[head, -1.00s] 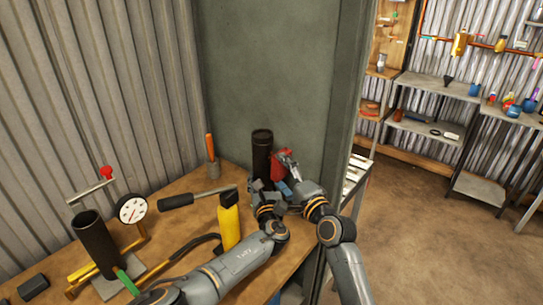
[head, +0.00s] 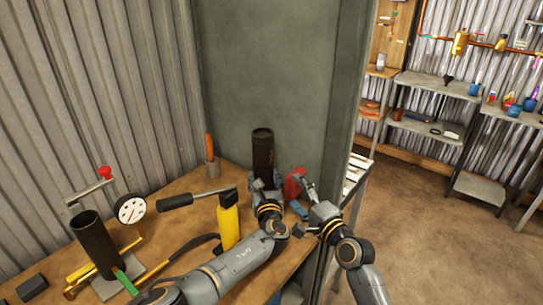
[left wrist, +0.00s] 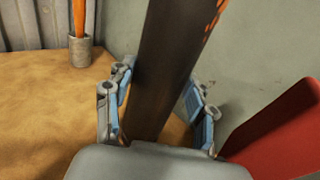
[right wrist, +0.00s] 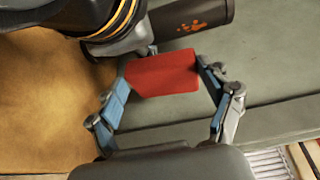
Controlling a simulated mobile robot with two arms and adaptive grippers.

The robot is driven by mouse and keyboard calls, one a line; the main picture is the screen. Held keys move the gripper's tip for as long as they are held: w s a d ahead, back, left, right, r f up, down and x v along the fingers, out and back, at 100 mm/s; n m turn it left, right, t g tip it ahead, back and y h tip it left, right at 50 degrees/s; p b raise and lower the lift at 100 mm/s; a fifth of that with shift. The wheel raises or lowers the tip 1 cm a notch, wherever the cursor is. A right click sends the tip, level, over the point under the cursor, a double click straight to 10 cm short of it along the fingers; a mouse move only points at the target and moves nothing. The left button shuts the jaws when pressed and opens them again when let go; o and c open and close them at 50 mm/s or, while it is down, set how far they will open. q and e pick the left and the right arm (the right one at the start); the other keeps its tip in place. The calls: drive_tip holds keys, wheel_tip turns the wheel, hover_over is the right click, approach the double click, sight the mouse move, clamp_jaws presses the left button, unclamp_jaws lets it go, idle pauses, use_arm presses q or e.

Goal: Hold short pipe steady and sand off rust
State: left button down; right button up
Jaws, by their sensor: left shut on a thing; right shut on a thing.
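The short pipe (head: 262,155) is a dark upright tube near the grey-green wall, with small orange rust patches that show in the left wrist view (left wrist: 165,60) and the right wrist view (right wrist: 190,22). My left gripper (head: 265,190) is shut around its lower part; its blue-padded fingers (left wrist: 155,105) flank the pipe. My right gripper (head: 300,195) is shut on a red sanding block (head: 294,183). In the right wrist view the red block (right wrist: 162,73) sits between the fingers (right wrist: 165,85). The block is to the right of the pipe, apart from it.
The wall (head: 270,70) stands close behind the pipe. Metal shelves (head: 425,110) are at right.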

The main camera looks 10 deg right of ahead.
drive_tip(key=shift+r, duration=0.25)
drive_tip(key=shift+s+d+r, duration=0.1)
drive_tip(key=shift+s+r, duration=0.1)
drive_tip(key=shift+r, duration=0.5)
drive_tip(key=shift+s+d+r, duration=0.15)
drive_tip(key=shift+s+r, duration=0.05)
drive_tip(key=shift+r, duration=0.55)
drive_tip(key=shift+s+d+r, duration=0.1)
drive_tip(key=shift+s+r, duration=0.1)
drive_tip(key=shift+r, duration=0.5)
drive_tip(key=shift+w+a, duration=1.25)
drive_tip(key=shift+w, duration=0.3)
